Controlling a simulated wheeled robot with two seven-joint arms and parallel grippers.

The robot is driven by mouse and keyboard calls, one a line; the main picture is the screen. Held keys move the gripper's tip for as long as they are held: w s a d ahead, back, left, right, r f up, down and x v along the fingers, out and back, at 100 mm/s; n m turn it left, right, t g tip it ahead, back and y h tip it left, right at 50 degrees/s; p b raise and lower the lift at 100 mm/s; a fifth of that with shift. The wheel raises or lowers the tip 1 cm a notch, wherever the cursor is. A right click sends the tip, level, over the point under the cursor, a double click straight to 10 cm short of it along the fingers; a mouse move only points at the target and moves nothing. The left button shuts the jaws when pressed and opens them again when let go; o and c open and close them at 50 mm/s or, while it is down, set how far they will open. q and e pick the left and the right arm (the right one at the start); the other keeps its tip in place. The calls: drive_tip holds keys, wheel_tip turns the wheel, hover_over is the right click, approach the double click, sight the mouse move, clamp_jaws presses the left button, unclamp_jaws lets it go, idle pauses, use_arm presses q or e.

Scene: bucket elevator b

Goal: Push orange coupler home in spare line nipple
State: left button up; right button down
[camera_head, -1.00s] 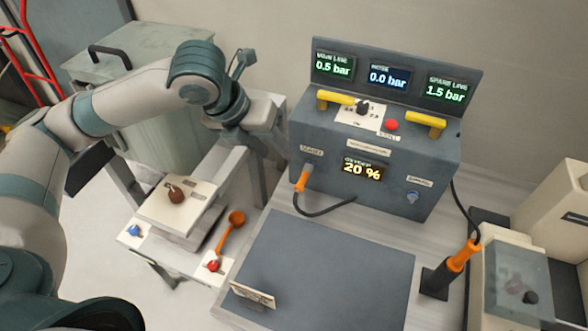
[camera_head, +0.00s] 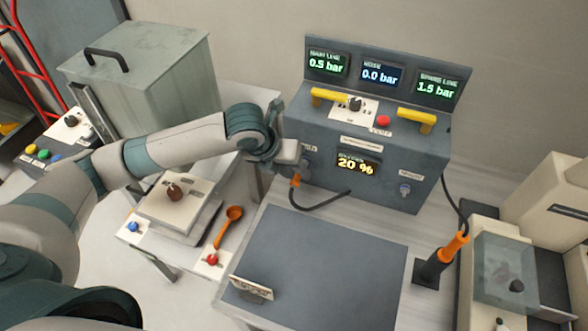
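The orange coupler (camera_head: 295,181) hangs at the left of the grey unit's front, with a black hose running from its lower end. My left gripper (camera_head: 300,155) is right at its upper part and covers it and the left nipple. Its fingers are too small and hidden to tell open from shut, or whether they touch the coupler. The spare line nipple (camera_head: 405,190), a small silver stub, is bare at the right of the unit's front. My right gripper is not in view.
The grey unit (camera_head: 380,172) has yellow handles, a red button and displays reading 0.5, 0.0 and 1.5 bar. A dark mat (camera_head: 320,255) lies clear in front, with a small sign. An orange-topped tool (camera_head: 452,248) stands in a dark holder at right.

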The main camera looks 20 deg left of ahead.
use_arm(q)
drive_tip(key=shift+w+d+f, duration=0.15)
drive_tip(key=shift+f, duration=0.4)
drive_tip(key=shift+c, duration=0.6)
clamp_jaws()
drive_tip(key=shift+s+r+p, duration=0.1)
drive_tip(key=shift+s+p, duration=0.15)
drive_tip(key=shift+p, duration=0.05)
drive_tip(key=shift+s, duration=0.25)
drive_tip(key=shift+s+p, duration=0.25)
drive_tip(key=shift+p, duration=0.1)
